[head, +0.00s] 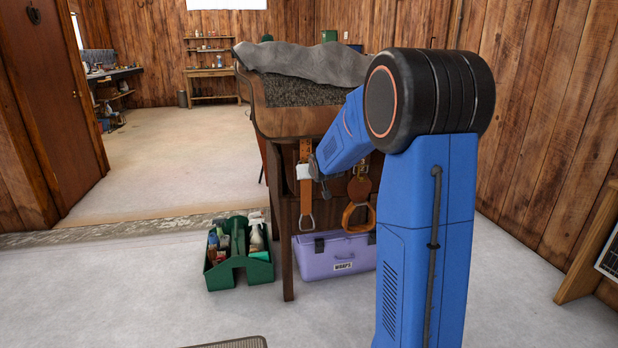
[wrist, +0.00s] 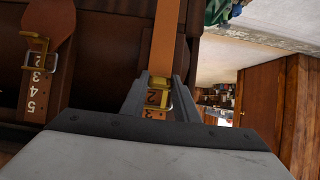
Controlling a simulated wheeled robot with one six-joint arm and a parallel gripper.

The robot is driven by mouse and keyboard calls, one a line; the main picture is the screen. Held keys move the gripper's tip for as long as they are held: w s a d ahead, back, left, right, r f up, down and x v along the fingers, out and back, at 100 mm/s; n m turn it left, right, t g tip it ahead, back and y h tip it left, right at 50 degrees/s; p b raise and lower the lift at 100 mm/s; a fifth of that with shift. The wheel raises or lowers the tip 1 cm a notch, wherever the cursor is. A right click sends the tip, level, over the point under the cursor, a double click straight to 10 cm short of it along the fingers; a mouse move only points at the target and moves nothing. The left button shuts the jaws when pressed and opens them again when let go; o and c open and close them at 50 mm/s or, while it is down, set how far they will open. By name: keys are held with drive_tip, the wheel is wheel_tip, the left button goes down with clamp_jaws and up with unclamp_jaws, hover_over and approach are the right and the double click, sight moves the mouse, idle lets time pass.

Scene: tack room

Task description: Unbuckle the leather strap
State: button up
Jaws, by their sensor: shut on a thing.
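The leather strap (head: 306,193) is orange-brown and hangs down the near side of a dark wooden stand, with a metal loop at its lower end. In the wrist view the strap (wrist: 167,40) runs down between the fingers of my gripper (wrist: 158,92). A brass buckle (wrist: 158,83) sits on the strap there, with a printed number just below it. My gripper is shut at this spot; whether the fingers press on the strap or the buckle's frame is unclear. In the head view my gripper (head: 312,172) partly covers the strap's upper part.
A second numbered strap with a buckle (wrist: 40,52) hangs beside it in the wrist view. In the head view a brown stirrup (head: 358,215) hangs right of the strap. A green tool caddy (head: 240,270) and a purple box (head: 333,262) stand on the floor.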

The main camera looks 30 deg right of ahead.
drive_tip(key=shift+s+d+r+g, duration=0.15)
drive_tip(key=shift+r+g, duration=0.2)
drive_tip(key=shift+g, duration=0.15)
drive_tip(key=shift+s+a+r+g+y, duration=0.1)
drive_tip(key=shift+r+g+y, duration=0.45)
drive_tip(key=shift+g, duration=0.75)
drive_tip(key=shift+s+a+r+g+y, duration=0.1)
drive_tip(key=shift+r+g+y, duration=0.2)
drive_tip(key=shift+r+g, duration=0.75)
drive_tip(key=shift+s+r+g+y, duration=0.1)
drive_tip(key=shift+r+g+y, duration=0.35)
drive_tip(key=shift+g, duration=1.1)
drive_tip(key=o, duration=1)
drive_tip(key=shift+o, duration=0.2)
